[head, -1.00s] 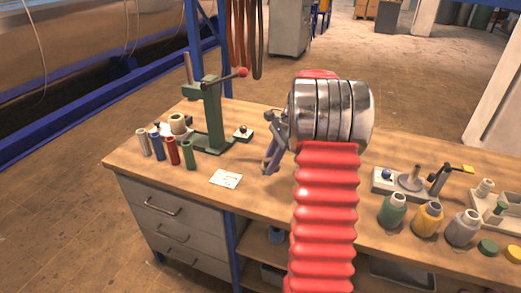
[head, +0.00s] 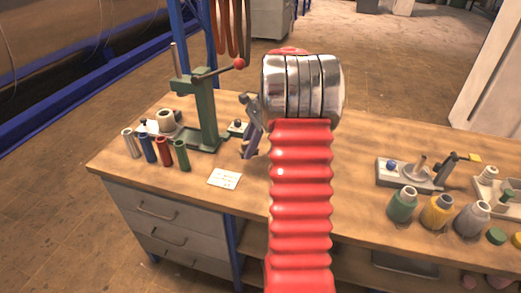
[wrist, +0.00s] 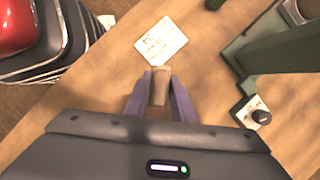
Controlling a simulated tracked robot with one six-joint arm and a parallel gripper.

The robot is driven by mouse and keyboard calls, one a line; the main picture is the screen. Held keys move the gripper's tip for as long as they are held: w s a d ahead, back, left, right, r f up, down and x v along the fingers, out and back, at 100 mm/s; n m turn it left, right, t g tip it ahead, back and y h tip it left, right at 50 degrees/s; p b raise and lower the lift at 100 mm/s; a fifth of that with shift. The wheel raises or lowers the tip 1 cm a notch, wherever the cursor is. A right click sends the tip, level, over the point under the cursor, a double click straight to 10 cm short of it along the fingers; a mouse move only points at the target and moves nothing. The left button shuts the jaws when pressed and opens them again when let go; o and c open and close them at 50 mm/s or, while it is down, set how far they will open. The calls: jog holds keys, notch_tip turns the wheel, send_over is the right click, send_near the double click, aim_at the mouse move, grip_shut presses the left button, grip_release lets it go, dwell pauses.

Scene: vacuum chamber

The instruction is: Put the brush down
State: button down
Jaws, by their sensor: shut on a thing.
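My gripper (head: 250,143) is over the wooden workbench (head: 340,165), just right of a white card (head: 224,178). In the wrist view its two purple fingers (wrist: 160,82) are shut on a short tan-brown piece, which I take to be the brush (wrist: 160,92). Only this part of the brush shows; the rest is hidden. I cannot tell whether it touches the bench top. The card (wrist: 161,42) lies just beyond the fingertips in the wrist view. In the head view the brush cannot be made out.
A green lever press (head: 205,110) stands behind and left of my gripper. Several coloured tubes (head: 164,150) stand at the bench's left. Several jars (head: 437,211) and a small grey fixture (head: 405,175) are at the right. Bare wood lies around the card.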

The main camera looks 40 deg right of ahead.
jog(key=shift+d, duration=0.1)
jog(key=shift+w+d+m, duration=0.1)
jog(key=shift+d+m, duration=0.3)
jog(key=w+d+r+m+t+h, duration=0.2)
jog(key=w+d+m, duration=0.3)
jog(key=d+m, duration=0.6)
jog(key=shift+w+r+m+t+h, duration=0.15)
jog(key=shift+w+m+t+h, duration=0.2)
jog(key=shift+h, duration=0.45)
jog(key=shift+f, duration=2.5)
jog(key=shift+f, duration=2.5)
